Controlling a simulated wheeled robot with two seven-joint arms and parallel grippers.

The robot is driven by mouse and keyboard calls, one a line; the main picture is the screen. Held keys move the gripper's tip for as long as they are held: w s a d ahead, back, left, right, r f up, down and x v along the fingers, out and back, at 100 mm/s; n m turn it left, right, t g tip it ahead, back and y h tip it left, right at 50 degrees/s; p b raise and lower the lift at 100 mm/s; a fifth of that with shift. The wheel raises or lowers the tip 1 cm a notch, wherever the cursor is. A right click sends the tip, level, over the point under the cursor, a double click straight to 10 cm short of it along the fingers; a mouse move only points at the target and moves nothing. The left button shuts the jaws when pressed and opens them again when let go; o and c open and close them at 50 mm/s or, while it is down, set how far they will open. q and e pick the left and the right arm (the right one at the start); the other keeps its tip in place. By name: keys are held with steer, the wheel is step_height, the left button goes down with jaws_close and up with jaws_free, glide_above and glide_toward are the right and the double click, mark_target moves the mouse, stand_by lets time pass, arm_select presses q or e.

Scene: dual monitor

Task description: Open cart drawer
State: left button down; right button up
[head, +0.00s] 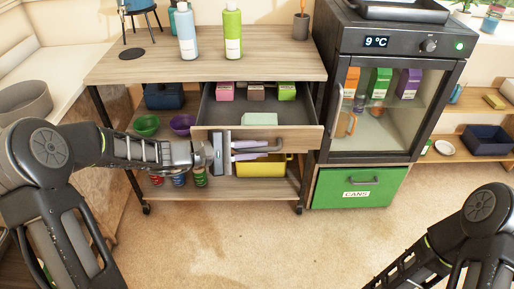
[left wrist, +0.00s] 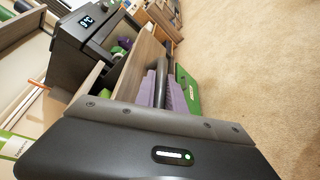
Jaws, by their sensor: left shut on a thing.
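The wooden cart (head: 110,70) stands at the left of centre in the head view. Its drawer (head: 308,138) is pulled out, with the grey inside and several small boxes showing. My left gripper (head: 266,149) is at the drawer front, its purple fingers shut on the drawer handle (head: 284,143). In the left wrist view the dark handle (left wrist: 161,82) runs beside the purple fingers, and the wooden drawer front (left wrist: 138,70) is close by. The gripper hides part of the handle and the front. My right arm shows at the lower right of the head view, but its gripper is out of the picture.
A blue bottle (head: 187,35) and a green bottle (head: 233,35) stand on the cart top. Bowls, cans and a yellow bin (head: 262,168) are on shelves below. A small fridge (head: 388,100) over a green drawer (head: 358,188) stands close at right. The carpet in front is clear.

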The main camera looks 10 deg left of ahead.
stand_by(0.3)
arm_select(q)
steer(key=c, duration=1.7)
jaws_free()
steer(key=shift+s+a, duration=0.1)
steer(key=p+v, duration=0.1)
steer(key=v, duration=0.6)
steer(key=shift+s+a+r, duration=0.1)
steer(key=shift+s+a, duration=0.15)
steer(key=shift+a, duration=0.05)
